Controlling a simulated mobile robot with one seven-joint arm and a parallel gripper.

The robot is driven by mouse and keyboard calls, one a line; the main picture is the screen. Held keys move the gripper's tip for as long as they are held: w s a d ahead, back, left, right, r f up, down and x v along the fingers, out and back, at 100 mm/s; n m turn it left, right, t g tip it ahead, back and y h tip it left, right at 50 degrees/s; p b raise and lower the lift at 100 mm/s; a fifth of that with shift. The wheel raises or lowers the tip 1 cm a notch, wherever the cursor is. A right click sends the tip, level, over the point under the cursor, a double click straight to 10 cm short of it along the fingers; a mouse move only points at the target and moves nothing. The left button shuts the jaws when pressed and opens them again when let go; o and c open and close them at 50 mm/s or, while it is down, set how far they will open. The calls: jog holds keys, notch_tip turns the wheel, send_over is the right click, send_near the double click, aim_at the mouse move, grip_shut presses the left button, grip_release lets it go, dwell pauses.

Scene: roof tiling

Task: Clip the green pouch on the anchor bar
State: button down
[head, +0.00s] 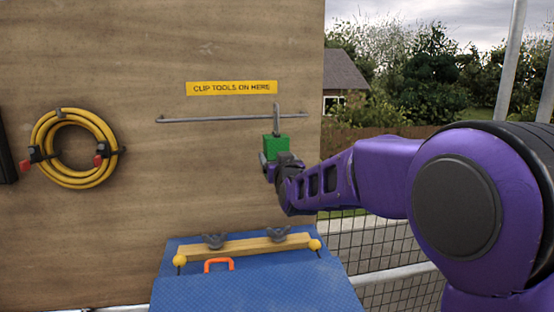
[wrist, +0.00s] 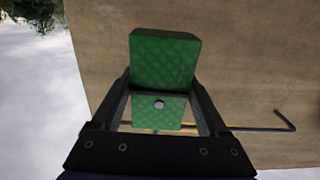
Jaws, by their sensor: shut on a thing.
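The green pouch (head: 277,143) is upright in the head view, close to the right part of the anchor bar. It also shows in the wrist view (wrist: 163,60), between the two fingers. My gripper (head: 270,162) is shut on its lower part; its fingers also show in the wrist view (wrist: 161,88). A grey clip (head: 276,112) rises from the pouch and overlaps the thin grey anchor bar (head: 210,119). I cannot tell whether the clip is around the bar or in front of it. A bent bar end shows in the wrist view (wrist: 285,120).
The bar is on a wooden panel (head: 110,215) below a yellow sign (head: 231,88) reading "CLIP TOOLS ON HERE". A yellow coiled cable (head: 72,178) hangs left. Below is a blue surface (head: 260,290) with a wooden rail (head: 250,247) and an orange handle (head: 218,263). Wire fencing (head: 385,245) is right.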

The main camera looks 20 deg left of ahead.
jog(key=shift+w+a+r, duration=0.1)
jog(key=shift+w+a, duration=0.1)
jog(key=shift+w, duration=0.2)
jog(key=shift+x, duration=0.8)
jog(key=shift+b, duration=0.45)
dwell(0.8)
jog(key=shift+f+b, duration=0.5)
jog(key=shift+b, duration=0.15)
dwell(0.4)
jog(key=shift+f, duration=0.5)
